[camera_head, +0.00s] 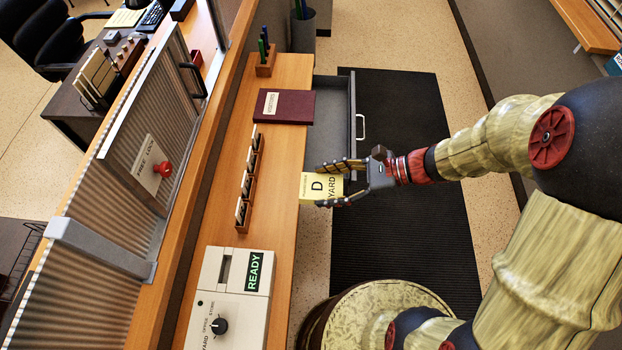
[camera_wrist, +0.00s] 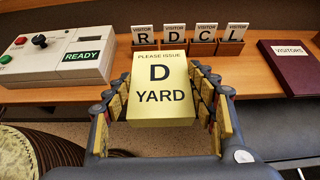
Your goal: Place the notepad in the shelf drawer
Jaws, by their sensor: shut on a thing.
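The notepad (camera_head: 314,187) is a yellow block lettered "PLEASE ISSUE D YARD". My gripper (camera_head: 326,185) is shut on it, with fingers along two opposite sides. In the wrist view the notepad (camera_wrist: 160,100) is upright between the fingers (camera_wrist: 160,84), its lettered face toward the camera. In the head view it appears at the shelf's right edge, just below the drawer in the picture. The grey shelf drawer (camera_head: 333,103) is pulled open on the shelf's right side, and its visible inside looks empty. Part of the drawer (camera_wrist: 285,146) shows at lower right in the wrist view.
The wooden shelf (camera_head: 283,200) holds a maroon visitors book (camera_head: 287,107), several labelled card holders (camera_head: 247,185), a pen block (camera_head: 265,60) and a control box showing READY (camera_head: 233,295). A dark mat (camera_head: 400,110) covers open floor right of the drawer.

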